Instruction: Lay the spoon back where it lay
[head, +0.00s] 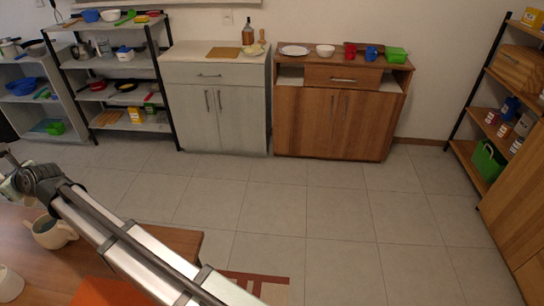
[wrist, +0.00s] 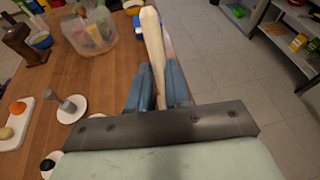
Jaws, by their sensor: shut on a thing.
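My gripper (wrist: 157,88) has its two blue fingers closed around a pale, long wooden piece, the spoon (wrist: 152,40), in the wrist view. The spoon points away from me and its far end widens toward the top edge of the picture. Its near end is hidden between the fingers and the gripper body. It is over the right part of the brown wooden table (wrist: 98,82). In the head view my arm reaches to the far left edge, and the fingers and spoon cannot be made out there.
A clear container (wrist: 88,32) stands left of the spoon, with a dark wooden mill (wrist: 25,45) farther left. White discs, one with a grey post (wrist: 68,106), and a white board (wrist: 17,125) lie at left. A mug (head: 52,232) stands on the table. Floor lies right.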

